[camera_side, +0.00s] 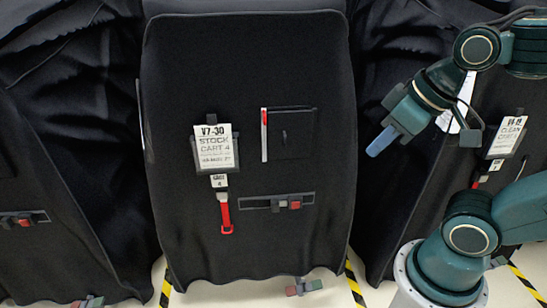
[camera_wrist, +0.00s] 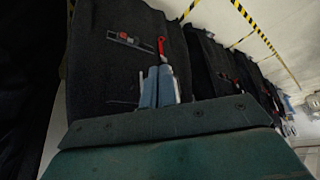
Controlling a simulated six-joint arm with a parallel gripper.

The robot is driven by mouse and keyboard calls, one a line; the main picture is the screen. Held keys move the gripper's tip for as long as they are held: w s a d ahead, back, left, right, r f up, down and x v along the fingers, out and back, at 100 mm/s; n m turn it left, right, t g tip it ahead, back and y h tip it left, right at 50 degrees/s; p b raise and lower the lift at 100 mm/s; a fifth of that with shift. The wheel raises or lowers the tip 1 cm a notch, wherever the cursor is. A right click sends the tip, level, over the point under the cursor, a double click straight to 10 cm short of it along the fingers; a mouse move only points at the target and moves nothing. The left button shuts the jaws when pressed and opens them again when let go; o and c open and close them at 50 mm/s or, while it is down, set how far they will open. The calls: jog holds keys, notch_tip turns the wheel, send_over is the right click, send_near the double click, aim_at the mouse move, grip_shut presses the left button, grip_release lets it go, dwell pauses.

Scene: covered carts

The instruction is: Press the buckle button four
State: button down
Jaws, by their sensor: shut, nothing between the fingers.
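Below and right of the sign, a buckle with a red button (camera_side: 295,205) sits on a grey-edged horizontal strap. The buckle also shows near the top of the wrist view (camera_wrist: 125,39), with its red part visible. My gripper (camera_side: 378,145) is up and right of the buckle in the side view, clear of the cover. Its blue fingers are shut and empty, and they show in the wrist view (camera_wrist: 158,87).
A red pull strap (camera_side: 226,215) hangs under a small "CART 4" tag (camera_side: 219,181). A dark pocket (camera_side: 293,134) with a red-and-white strip (camera_side: 264,135) is above the buckle. Another buckle (camera_side: 304,287) lies near the floor.

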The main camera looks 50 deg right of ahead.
jog(key=shift+w, duration=0.15)
jog(key=w+d+f+n+t+h, duration=0.1)
jog(key=w+d+f, duration=0.15)
jog(key=w, duration=0.55)
jog(key=w+d+f+n+t, duration=0.1)
jog(key=w+f, duration=0.2)
jog(key=w, duration=0.6)
jog(key=w+d+f+n+t+h, duration=0.25)
jog(key=w+d+f, duration=0.35)
jog(key=w+f, duration=0.6)
jog(key=d+f+n+t, duration=0.1)
jog(key=d+f+n, duration=0.25)
jog(key=f, duration=1.35)
jog(key=s+a+f+n+t, duration=0.1)
jog(key=s+f+n, duration=0.3)
jog(key=s+f, duration=0.6)
jog(key=shift+a+f+t, duration=0.3)
jog(key=shift+f+t, duration=0.35)
jog(key=shift+f, duration=0.65)
jog(key=shift+s, duration=0.15)
